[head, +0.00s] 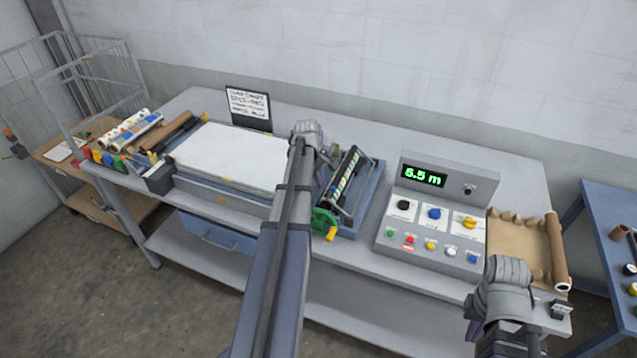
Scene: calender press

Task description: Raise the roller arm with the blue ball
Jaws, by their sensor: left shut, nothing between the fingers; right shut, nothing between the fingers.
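The roller unit (345,190) sits on the table right of my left arm, with a dark patterned roller in a blue-grey frame. A green wheel (324,220) with a yellow handle is on its near end. My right gripper (508,270) is shut and empty, at the table's front right, beside the control box (440,180).
The control box shows 5.5 m and has several coloured knobs and buttons. A white flat bed (230,152) lies left of the roller unit, with a sign (248,107) behind. Brown paper (522,245) lies at right. A wire cage cart (90,85) stands at left.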

